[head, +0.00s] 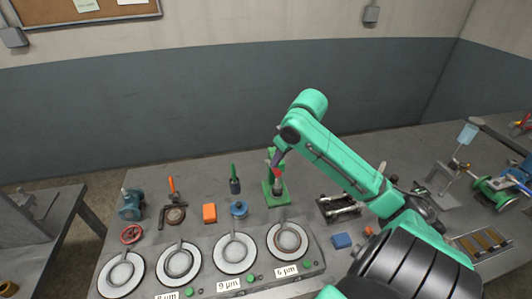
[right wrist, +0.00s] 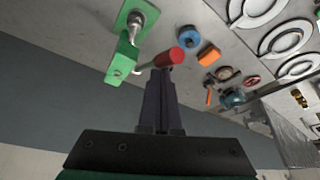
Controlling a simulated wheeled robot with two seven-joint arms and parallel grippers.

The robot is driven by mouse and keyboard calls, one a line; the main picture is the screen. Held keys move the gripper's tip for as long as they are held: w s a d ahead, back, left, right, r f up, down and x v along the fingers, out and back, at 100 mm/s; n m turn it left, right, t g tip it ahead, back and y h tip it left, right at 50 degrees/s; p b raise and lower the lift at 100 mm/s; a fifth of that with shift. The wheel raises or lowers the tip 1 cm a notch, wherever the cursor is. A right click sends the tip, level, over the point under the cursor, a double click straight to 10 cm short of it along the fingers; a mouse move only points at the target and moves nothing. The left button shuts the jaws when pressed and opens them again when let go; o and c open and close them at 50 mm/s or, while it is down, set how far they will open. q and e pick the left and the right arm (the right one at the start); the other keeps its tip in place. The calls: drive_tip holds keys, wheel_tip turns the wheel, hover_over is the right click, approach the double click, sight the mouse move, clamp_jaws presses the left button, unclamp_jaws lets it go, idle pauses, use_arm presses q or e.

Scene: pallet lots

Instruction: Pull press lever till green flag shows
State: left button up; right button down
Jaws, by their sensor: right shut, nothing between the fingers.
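A green press (head: 274,194) stands on the grey bench near the centre of the head view, partly covered by my right gripper (head: 277,162). In the right wrist view the press (right wrist: 128,42) shows a green base, a metal post and a green upper block. A thin lever with a red grip (right wrist: 167,58) reaches out from it. My right gripper's dark fingers (right wrist: 161,76) are shut with nothing between them. Their tips lie right at the red grip; I cannot tell whether they touch it. I cannot make out a separate green flag. My left gripper is out of view.
Several round plates with handles line the front, such as one plate (head: 235,253). An orange block (head: 209,213), a blue round part (head: 239,208) and a dark-and-green tool (head: 235,181) stand left of the press. A dark tray (head: 338,208) and blue block (head: 341,240) lie right.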

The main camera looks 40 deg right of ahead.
drive_tip(key=shift+s+a+f, duration=0.3)
drive_tip(key=shift+s+f, duration=0.2)
drive_tip(key=shift+f, duration=0.25)
drive_tip(key=shift+b, duration=0.3)
